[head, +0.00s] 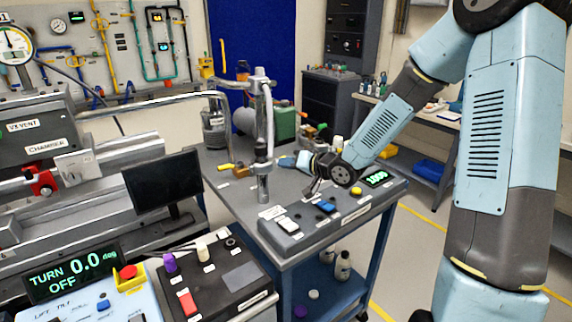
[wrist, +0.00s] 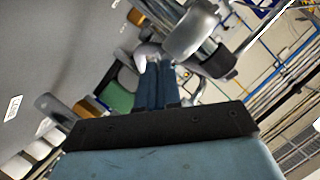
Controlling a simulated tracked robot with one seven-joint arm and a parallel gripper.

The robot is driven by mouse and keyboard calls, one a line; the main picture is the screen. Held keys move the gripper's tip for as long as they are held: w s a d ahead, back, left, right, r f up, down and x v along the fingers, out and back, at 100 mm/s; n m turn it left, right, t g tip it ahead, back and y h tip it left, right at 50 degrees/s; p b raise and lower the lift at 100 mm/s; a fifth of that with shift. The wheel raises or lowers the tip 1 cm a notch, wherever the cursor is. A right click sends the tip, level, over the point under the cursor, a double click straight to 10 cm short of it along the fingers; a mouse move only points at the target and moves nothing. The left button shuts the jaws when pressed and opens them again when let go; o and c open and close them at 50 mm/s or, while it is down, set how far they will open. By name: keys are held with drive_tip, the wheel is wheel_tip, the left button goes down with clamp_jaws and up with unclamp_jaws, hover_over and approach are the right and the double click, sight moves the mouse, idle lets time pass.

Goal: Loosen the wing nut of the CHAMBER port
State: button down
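The CHAMBER label (head: 45,146) is on a grey housing at the left of the head view. A red part (head: 41,183) sits just below it, beside a pale block; I cannot tell whether it is the wing nut. My gripper (head: 287,161) is over the grey bench, well to the right of that label, pointing left at a silver post (head: 263,135). In the wrist view its two blue fingers (wrist: 158,84) lie side by side with almost no gap. Nothing is clearly held. A pale curved part (wrist: 148,52) shows at the fingertips; contact is unclear.
A black monitor (head: 163,182) and a display reading TURN 0.0 deg OFF (head: 72,271) stand at left. The bench (head: 215,165) carries a switch box (head: 325,222) in front. A silver cylindrical fitting (wrist: 193,32) is close ahead in the wrist view.

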drive_tip(key=shift+a, duration=0.1)
idle(0.3)
drive_tip(key=shift+s+a+r+n+t+h, duration=0.1)
drive_tip(key=shift+n+t+h, duration=0.2)
drive_tip(key=shift+n+h, duration=0.65)
drive_tip(key=shift+s+a+r+n+t+h, duration=0.1)
drive_tip(key=shift+n+t+h, duration=0.3)
drive_tip(key=shift+n, duration=0.95)
drive_tip(key=shift+w, duration=0.1)
drive_tip(key=c, duration=1.3)
unclamp_jaws()
